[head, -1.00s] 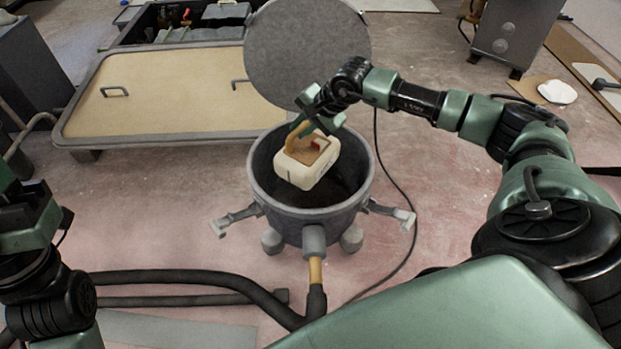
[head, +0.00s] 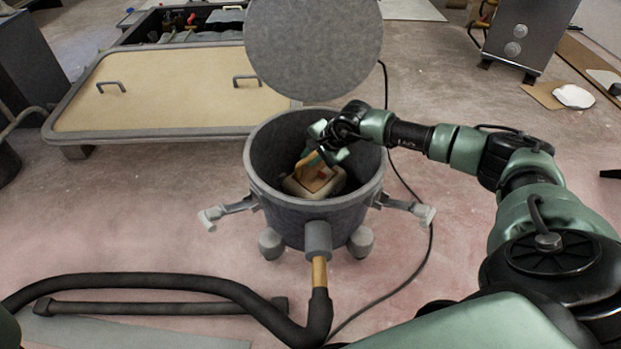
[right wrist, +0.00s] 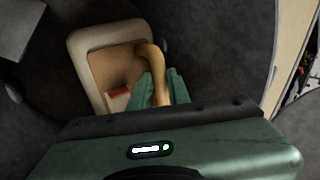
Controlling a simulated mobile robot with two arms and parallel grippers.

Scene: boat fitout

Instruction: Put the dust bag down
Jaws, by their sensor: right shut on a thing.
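The dust bag (head: 299,187) is a cream block with a tan top, a small red patch and a curved orange-tan handle. It is inside the grey round vacuum drum (head: 313,219), below the rim. In the right wrist view the bag (right wrist: 88,45) lies against the drum's dark inside; whether it touches the bottom is hidden. My right gripper (head: 322,157) reaches down into the drum. It is shut on the bag's handle, which shows between its green fingers (right wrist: 162,88) in the right wrist view. My left gripper is not in view.
The drum's round lid (head: 313,45) stands open behind it. A black hose (head: 180,283) runs along the floor to the drum's front inlet. A cable (head: 405,190) lies to the right. A tan-topped hatch panel (head: 165,90) is at the back left.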

